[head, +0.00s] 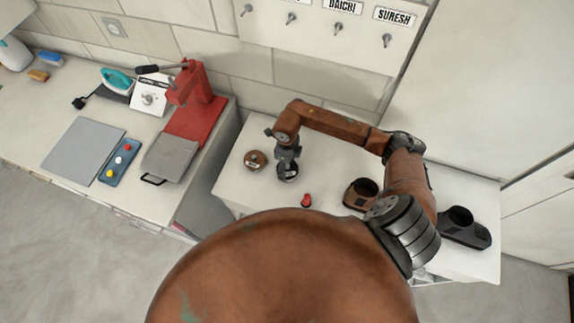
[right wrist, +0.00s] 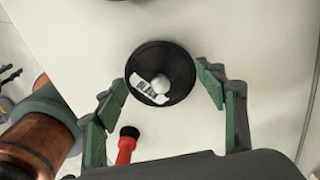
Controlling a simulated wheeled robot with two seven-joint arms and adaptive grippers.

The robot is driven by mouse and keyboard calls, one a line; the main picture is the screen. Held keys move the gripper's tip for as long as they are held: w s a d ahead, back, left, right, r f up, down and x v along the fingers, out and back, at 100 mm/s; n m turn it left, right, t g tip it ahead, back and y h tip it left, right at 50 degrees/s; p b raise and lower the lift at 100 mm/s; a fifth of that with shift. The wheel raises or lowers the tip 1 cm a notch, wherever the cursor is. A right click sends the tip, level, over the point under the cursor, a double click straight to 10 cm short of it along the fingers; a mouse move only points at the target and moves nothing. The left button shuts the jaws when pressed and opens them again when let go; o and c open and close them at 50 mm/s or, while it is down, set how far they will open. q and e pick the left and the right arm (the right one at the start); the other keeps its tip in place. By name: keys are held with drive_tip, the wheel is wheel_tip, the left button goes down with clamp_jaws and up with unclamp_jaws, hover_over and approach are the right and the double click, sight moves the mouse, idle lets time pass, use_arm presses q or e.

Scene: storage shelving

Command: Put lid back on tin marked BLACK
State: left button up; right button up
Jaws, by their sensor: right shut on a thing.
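A round dark lid (right wrist: 178,91) with a pale label reading BLACK and a pale round knob shows in the right wrist view. My right gripper (right wrist: 160,85) has its green-padded fingers on both sides of it and is shut on it. In the head view, the right gripper (head: 288,166) is over the white table, at the dark round thing (head: 288,176). I cannot tell whether the lid rests on its tin below or is apart from it. A brown tin (head: 255,160) with a pale label stands just to the left. My left gripper is not in view.
A red-handled brush (head: 306,201) stands close by on the white table (head: 235,187). A brown shoe (head: 358,191) and a black shoe (head: 465,228) are to the right. A red press (head: 195,100) stands on the left counter. The wall is behind.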

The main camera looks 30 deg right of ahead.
drive_tip(key=o, duration=0.9)
drive_tip(key=shift+o, duration=0.6)
drive_tip(key=o, duration=0.3)
drive_tip(key=shift+r+p, duration=2)
drive_tip(key=shift+r, duration=1.5)
drive_tip(key=shift+c, duration=0.6)
